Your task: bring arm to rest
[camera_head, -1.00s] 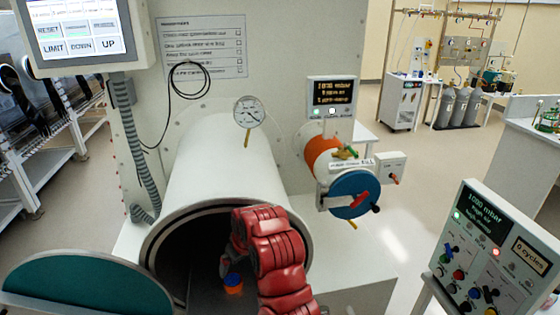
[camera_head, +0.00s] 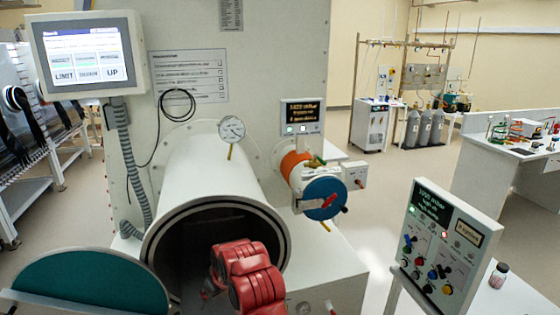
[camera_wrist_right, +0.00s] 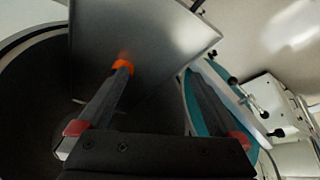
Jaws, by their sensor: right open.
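My right gripper (camera_head: 209,287) is at the mouth of the large white antechamber (camera_head: 212,180), with my red arm in front of it. In the right wrist view its two fingers (camera_wrist_right: 158,72) are wide apart with nothing between them. A small orange thing (camera_wrist_right: 123,65) shows at the left fingertip, mostly hidden behind it; I cannot tell whether they touch. A metal tray (camera_wrist_right: 150,35) lies beyond the fingers. The dark inside of the antechamber is partly hidden by my arm in the head view. My left gripper is not in view.
The round teal door (camera_head: 85,283) stands open at the lower left. A small antechamber with a blue door (camera_head: 325,198) is to the right. A control panel (camera_head: 438,245) stands at the lower right, with a small bottle (camera_head: 499,275) beside it. A touchscreen (camera_head: 86,52) hangs upper left.

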